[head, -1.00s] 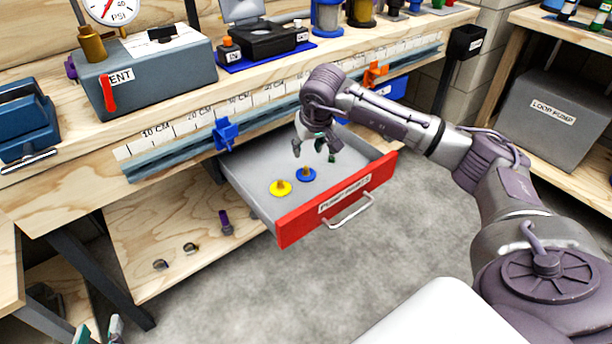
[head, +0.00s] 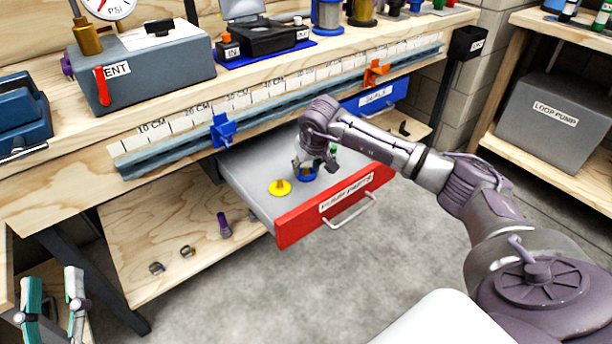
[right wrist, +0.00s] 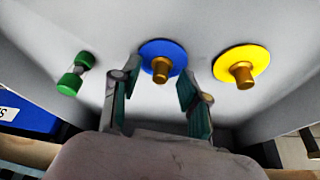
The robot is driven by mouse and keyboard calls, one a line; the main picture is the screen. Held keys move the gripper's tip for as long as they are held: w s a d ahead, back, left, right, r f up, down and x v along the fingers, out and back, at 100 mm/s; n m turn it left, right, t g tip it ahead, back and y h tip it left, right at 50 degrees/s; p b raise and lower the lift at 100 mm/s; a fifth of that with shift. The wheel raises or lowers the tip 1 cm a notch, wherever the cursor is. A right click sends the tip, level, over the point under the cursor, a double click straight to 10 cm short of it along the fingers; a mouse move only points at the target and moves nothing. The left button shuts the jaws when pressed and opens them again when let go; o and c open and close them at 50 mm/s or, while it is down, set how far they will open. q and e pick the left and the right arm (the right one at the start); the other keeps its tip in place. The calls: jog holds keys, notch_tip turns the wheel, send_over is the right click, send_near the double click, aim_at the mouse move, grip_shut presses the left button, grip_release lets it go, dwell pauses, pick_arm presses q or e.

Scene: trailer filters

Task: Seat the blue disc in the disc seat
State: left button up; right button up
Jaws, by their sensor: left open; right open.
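The blue disc (head: 308,178) with a brass-coloured knob lies in the open red-fronted drawer (head: 262,205). In the right wrist view the blue disc (right wrist: 150,50) shows just beyond and between my right fingertips. My right gripper (head: 315,170) is open, low in the drawer at the disc, and partly hides it in the head view. Its fingers (right wrist: 158,82) stand on either side of the knob, with gaps visible. My left gripper (head: 52,285) is open and empty at the lower left, away from the drawer. I cannot make out which part is the disc seat.
A yellow disc (head: 280,187) lies left of the blue one, and a green-ended part (right wrist: 76,73) lies on its other side. The drawer walls surround my right gripper. A blue clamp (head: 223,131) sits on the rail above. A black open-lidded device (head: 268,40) stands on the bench.

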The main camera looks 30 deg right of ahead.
grip_shut()
dwell(0.3)
jog(key=shift+r, duration=0.1)
